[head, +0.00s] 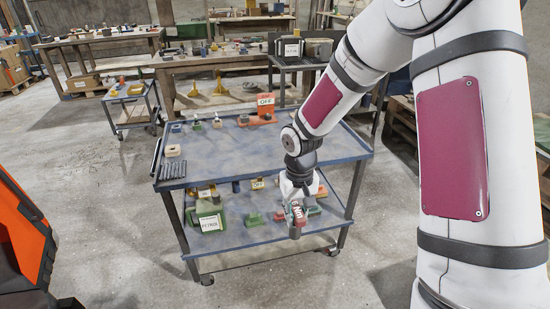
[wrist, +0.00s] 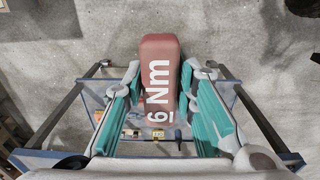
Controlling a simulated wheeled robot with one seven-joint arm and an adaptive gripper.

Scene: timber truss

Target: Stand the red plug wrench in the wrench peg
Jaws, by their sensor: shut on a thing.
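My gripper (head: 297,225) is shut on the red plug wrench (wrist: 160,75), a red block-shaped body marked "6 Nm" in white. In the wrist view the wrench sits between the two teal finger pads (wrist: 165,115). In the head view it shows small and partly hidden by the gripper (head: 299,213), in front of the trolley's lower shelf in the picture. I cannot pick out the wrench peg for sure among the small pieces on the trolley.
The blue-topped trolley (head: 250,157) bears small blocks, a wooden piece (head: 173,150) and an orange piece with an "OFF" card (head: 266,100). Its lower shelf holds a green petrol can (head: 209,221) and a green piece (head: 254,219). An orange-black object (head: 25,235) stands left. The top's middle is clear.

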